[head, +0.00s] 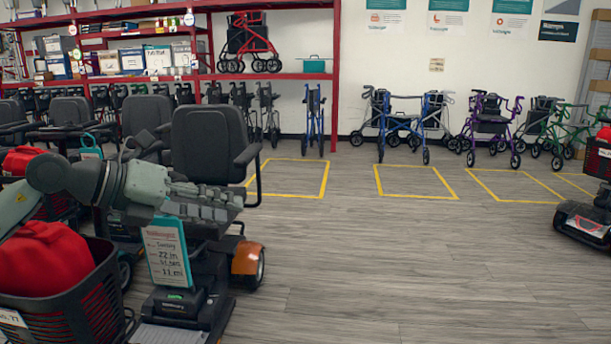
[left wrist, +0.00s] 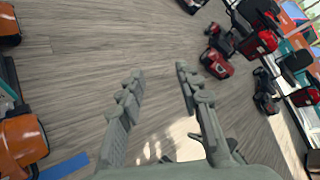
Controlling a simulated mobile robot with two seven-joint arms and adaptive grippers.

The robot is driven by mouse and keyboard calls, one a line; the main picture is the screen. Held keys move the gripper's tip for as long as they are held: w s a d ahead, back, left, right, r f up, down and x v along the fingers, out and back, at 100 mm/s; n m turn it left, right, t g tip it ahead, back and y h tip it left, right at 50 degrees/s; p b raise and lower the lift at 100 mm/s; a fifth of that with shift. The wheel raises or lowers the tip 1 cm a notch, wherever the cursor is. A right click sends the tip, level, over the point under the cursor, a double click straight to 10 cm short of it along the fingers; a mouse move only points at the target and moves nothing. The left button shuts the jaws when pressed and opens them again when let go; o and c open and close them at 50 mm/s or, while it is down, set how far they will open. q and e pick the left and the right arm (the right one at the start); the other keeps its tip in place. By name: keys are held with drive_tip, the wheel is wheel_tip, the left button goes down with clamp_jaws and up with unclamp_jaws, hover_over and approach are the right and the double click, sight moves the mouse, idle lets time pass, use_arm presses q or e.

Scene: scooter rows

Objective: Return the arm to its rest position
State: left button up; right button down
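My left arm comes in from the left in the head view, raised over the front scooter row. My left gripper (head: 226,203) points right, in front of the black scooter seat (head: 211,142) and just above a teal-edged price tag (head: 167,254). In the left wrist view its two fingers (left wrist: 159,74) are spread apart with nothing between them, and grey floor shows beyond. Whether the gripper touches the scooter or tag cannot be told. My right gripper is in neither view.
A black basket (head: 75,310) holding a red bag (head: 45,258) is at lower left. Another scooter (head: 585,222) stands at the right edge. Several walkers (head: 425,125) line the back wall near yellow floor markings (head: 415,194). The middle floor (head: 400,270) is clear.

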use_arm(q)
drive_tip(key=d+r+n+t+h, duration=0.3)
drive_tip(key=d+n+h, duration=0.1)
drive_tip(key=d+h, duration=0.2)
drive_tip(key=w+a+f+n+t+y, duration=0.4)
drive_tip(key=a+f+n+t+y, duration=0.5)
drive_tip(key=a+f+n+y, duration=0.95)
drive_tip(key=s+f+n+g, duration=0.6)
drive_tip(key=f+n, duration=0.4)
drive_tip(key=f, duration=0.4)
drive_tip(key=s+d+f+n+g, duration=0.1)
drive_tip(key=s+f+g, duration=0.4)
drive_tip(key=s+f, duration=0.5)
drive_tip(key=s+d+f+n+g+h, duration=0.1)
drive_tip(key=s+f+g, duration=0.4)
drive_tip(key=s+f, duration=0.5)
drive_tip(key=s, duration=0.4)
drive_tip(key=shift+s+d+f+n+g, duration=0.3)
drive_tip(key=shift+d+f+n+g, duration=0.05)
drive_tip(key=shift+d+g, duration=0.05)
